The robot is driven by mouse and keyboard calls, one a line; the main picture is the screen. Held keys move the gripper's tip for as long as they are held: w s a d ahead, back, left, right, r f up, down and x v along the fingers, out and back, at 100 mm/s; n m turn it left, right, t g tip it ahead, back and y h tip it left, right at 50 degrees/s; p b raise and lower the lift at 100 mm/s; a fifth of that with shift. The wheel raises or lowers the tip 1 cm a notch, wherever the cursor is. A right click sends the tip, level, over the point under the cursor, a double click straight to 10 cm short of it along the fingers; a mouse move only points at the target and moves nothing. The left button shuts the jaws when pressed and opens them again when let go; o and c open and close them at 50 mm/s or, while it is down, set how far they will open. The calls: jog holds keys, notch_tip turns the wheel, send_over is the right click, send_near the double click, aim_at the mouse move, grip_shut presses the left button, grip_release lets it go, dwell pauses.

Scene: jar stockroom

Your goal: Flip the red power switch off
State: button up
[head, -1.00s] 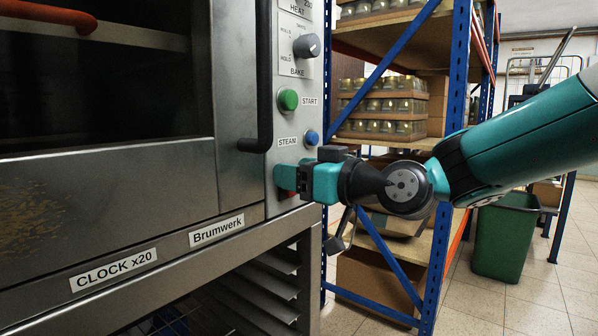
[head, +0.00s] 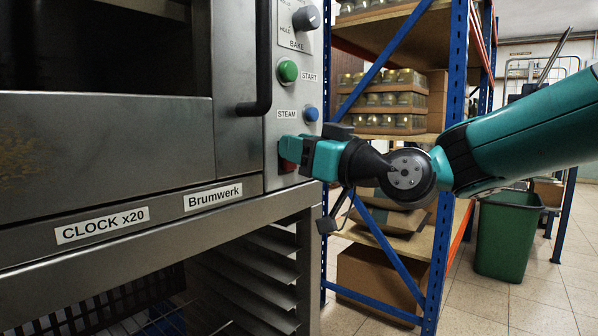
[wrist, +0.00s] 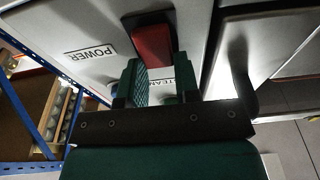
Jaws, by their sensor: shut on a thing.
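The red power switch (wrist: 152,45) is a red block on the grey oven panel, beside a "POWER" label (wrist: 90,53) in the wrist view. My gripper (wrist: 155,68) has a finger on each side of the switch and is shut on it. In the head view my gripper (head: 291,152) is at the panel's lower part, below the blue steam button (head: 311,114). Only a little red of the switch (head: 286,165) shows there; the fingers hide most of it. I cannot tell the switch's on or off position.
The green start button (head: 288,71) and the bake knob (head: 306,18) are higher on the panel. A dark oven door handle (head: 262,70) stands out to the left. Blue-framed shelving (head: 450,90) with jars is behind my arm. A green bin (head: 505,235) stands on the right.

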jog(key=y+b, duration=0.1)
jog(key=b, duration=0.2)
jog(key=f+t+y+b, duration=0.1)
jog(key=b, duration=0.2)
jog(key=shift+s+d+t+b, duration=0.15)
jog(key=shift+t+b, duration=0.15)
jog(key=shift+b, duration=0.05)
jog(key=shift+r, duration=0.2)
jog(key=o, duration=0.9)
jog(key=b+v, duration=0.5)
jog(key=v, duration=1.2)
jog(key=shift+s+d+f, duration=0.15)
jog(key=shift+f, duration=0.1)
